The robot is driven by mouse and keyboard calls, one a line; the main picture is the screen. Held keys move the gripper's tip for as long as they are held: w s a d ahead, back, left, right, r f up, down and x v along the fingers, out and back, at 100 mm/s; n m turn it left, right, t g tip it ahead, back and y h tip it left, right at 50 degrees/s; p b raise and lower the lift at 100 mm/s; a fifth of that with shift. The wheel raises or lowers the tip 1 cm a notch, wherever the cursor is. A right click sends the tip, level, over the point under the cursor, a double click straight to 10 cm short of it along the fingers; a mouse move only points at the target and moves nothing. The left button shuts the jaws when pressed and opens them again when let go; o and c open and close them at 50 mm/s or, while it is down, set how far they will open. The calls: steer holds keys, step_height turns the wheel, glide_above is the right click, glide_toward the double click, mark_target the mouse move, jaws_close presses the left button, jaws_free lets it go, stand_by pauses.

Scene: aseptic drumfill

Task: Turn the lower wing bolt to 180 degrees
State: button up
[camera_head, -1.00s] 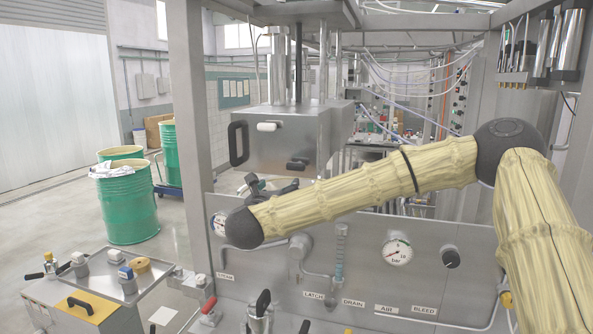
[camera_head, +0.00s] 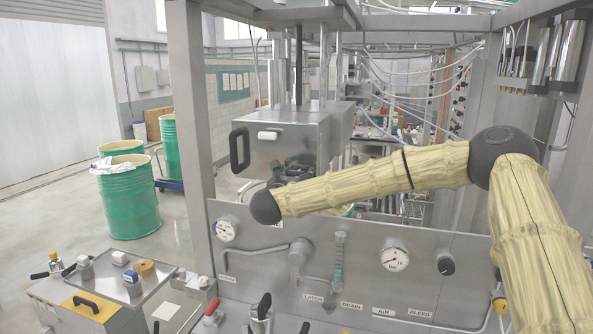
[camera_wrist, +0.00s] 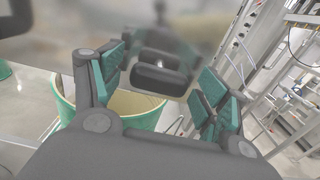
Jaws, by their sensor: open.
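The lower wing bolt is a dark, two-lobed knob (camera_wrist: 160,76) in the wrist view. It sits between the green-padded fingers of my gripper (camera_wrist: 164,82), with a gap visible on each side. The gripper is open. In the head view my gripper (camera_head: 292,172) is at the lower front of the steel box, in front of the bolt. There the bolt and the dark fingers blend together, so the bolt's angle is hard to tell.
The steel box (camera_head: 300,132) has a black handle (camera_head: 239,148) at its left. Below stands a panel with gauges (camera_head: 395,258) and a pipe. A frame post (camera_head: 190,120) rises at left. A green drum's rim (camera_wrist: 133,104) shows below my gripper.

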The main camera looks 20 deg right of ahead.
steer(key=shift+w+d, duration=0.2)
steer(key=shift+w, duration=0.05)
steer(key=shift+c, duration=0.2)
steer(key=c, duration=1)
steer(key=shift+f+b, duration=0.1)
steer(key=shift+b, duration=0.3)
